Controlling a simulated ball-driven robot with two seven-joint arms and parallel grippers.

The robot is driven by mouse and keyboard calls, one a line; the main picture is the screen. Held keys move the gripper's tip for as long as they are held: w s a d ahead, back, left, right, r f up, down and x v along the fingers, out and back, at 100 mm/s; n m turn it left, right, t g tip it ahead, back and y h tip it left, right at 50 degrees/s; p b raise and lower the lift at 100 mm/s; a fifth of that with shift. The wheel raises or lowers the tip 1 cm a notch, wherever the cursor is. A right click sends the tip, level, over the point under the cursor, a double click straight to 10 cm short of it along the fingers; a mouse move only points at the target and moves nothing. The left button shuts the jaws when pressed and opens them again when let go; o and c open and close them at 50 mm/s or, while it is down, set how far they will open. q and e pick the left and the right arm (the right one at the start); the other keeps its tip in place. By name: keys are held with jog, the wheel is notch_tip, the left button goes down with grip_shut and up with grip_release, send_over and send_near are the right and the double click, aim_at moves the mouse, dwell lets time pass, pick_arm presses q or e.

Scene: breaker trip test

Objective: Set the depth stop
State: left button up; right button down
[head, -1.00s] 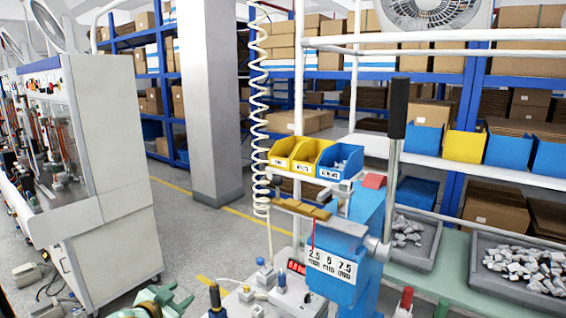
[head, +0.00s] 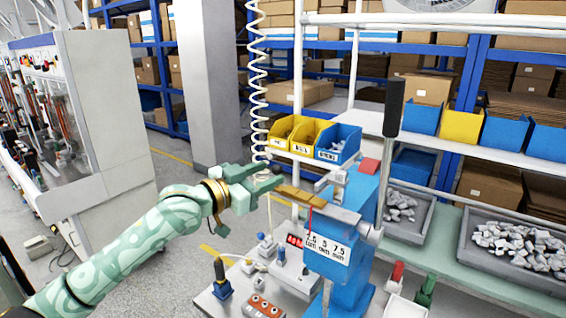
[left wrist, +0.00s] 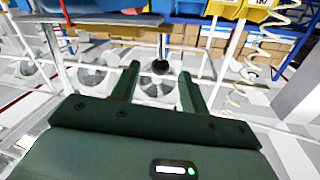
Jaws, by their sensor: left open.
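The blue press (head: 335,260) stands on the bench, with a scale plate (head: 327,247) marked 2.5, 5 and 7.5 on its front. A brass-coloured bar (head: 302,196) sticks out to the left from its top. My left gripper (head: 270,177) is at the bar's left end; I cannot tell whether it touches. In the left wrist view the two fingers of my left gripper (left wrist: 160,71) are apart. My right gripper is not in view.
A black-handled lever (head: 393,110) rises at the press's right. Yellow and blue bins (head: 338,143) stand behind it. A white coiled cord (head: 256,80) hangs behind my left gripper. Small switches and an orange-red box (head: 263,307) sit at the front. Grey trays (head: 466,250) of parts lie right.

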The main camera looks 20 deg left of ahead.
pick_arm(q)
jog(key=x, duration=0.5)
jog(key=shift+w+d+p, duration=0.2)
jog(key=shift+w+p, duration=0.1)
jog(key=shift+w, duration=0.05)
